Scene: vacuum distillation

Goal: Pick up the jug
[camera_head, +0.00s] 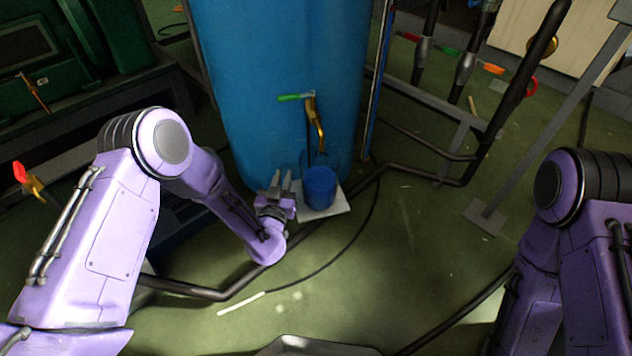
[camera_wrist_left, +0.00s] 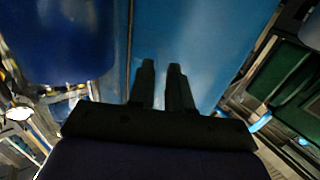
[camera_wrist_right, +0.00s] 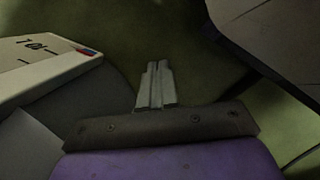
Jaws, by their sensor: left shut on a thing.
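The jug (camera_head: 320,188) looks clear, with blue in its lower part. It stands upright below a brass tap on the blue tank, over a pale plate (camera_head: 334,209). My left gripper (camera_head: 281,180) is at the jug's left side. Its fingers are nearly together with a narrow gap, shut on the jug; the clear part between them is hard to see. In the left wrist view the fingers (camera_wrist_left: 163,75) point at the blue tank, and the jug (camera_wrist_left: 62,40) fills the upper left. My right gripper (camera_wrist_right: 156,82) is shut and empty in the right wrist view, and outside the head view.
The large blue tank (camera_head: 280,70) stands just behind the jug. Its brass tap (camera_head: 315,120) with a green lever (camera_head: 292,97) hangs over the jug. Dark pipes (camera_head: 430,175) run low to the right, and a black hose lies on the green floor. Open floor lies in front.

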